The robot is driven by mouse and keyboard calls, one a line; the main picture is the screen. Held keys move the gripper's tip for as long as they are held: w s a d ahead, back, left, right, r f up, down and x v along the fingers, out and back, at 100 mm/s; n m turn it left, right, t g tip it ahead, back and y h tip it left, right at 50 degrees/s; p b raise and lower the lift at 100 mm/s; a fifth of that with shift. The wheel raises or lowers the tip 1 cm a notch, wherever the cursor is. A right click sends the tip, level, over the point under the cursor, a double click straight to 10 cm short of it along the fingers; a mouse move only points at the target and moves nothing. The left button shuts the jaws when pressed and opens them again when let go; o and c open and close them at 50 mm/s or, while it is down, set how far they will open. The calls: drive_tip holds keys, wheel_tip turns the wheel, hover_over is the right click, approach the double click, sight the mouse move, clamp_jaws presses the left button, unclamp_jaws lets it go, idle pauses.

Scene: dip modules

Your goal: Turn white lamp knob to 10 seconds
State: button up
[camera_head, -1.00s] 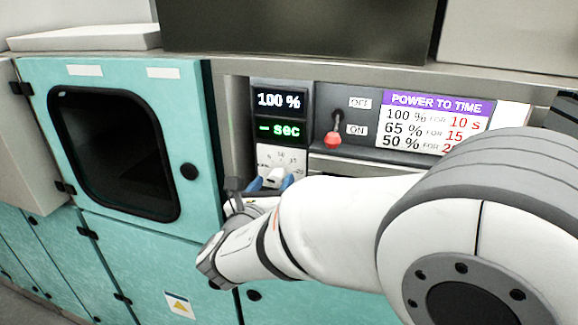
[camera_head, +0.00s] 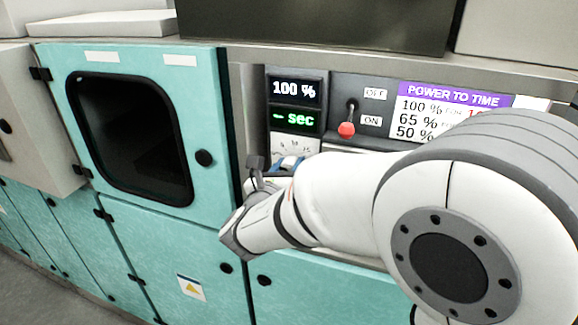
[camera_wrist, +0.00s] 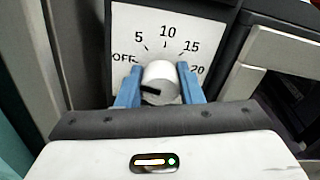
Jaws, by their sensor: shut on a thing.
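The white lamp knob (camera_wrist: 160,82) sits on a white dial plate (camera_wrist: 187,28) marked OFF, 5, 10, 15 and 20. My gripper (camera_wrist: 159,86) has its blue fingers on either side of the knob, shut on it. The knob's black mark lies on its lower left, towards the OFF side. In the head view my gripper (camera_head: 287,164) covers most of the knob and the lower dial. The display (camera_head: 294,104) above reads 100 % and a dash with "sec".
A red-tipped lever (camera_head: 347,128) stands right of the display, at the ON label. A power-to-time sign (camera_head: 450,97) hangs further right, partly behind my arm. A teal door (camera_head: 215,120) with a dark window is at the left.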

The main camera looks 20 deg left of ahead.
drive_tip(key=shift+c, duration=0.6)
drive_tip(key=shift+f+m+b, duration=0.15)
drive_tip(key=shift+m+b, duration=0.25)
drive_tip(key=shift+b, duration=0.4)
drive_tip(key=m+b, duration=0.1)
drive_tip(key=b, duration=0.2)
drive_tip(key=shift+f+m+b, duration=0.2)
drive_tip(key=shift+m+b, duration=0.2)
drive_tip(key=m+b, duration=0.5)
drive_tip(key=b, duration=0.5)
drive_tip(key=shift+d+f, duration=0.1)
drive_tip(key=m+b, duration=0.5)
drive_tip(key=b, duration=0.3)
drive_tip(key=shift+m, duration=0.3)
drive_tip(key=m+b, duration=0.1)
drive_tip(key=b, duration=0.1)
drive_tip(key=m+b, duration=0.1)
drive_tip(key=b, duration=0.1)
drive_tip(key=shift+r+m, duration=0.25)
drive_tip(key=shift+m, duration=0.05)
drive_tip(key=shift+r, duration=0.1)
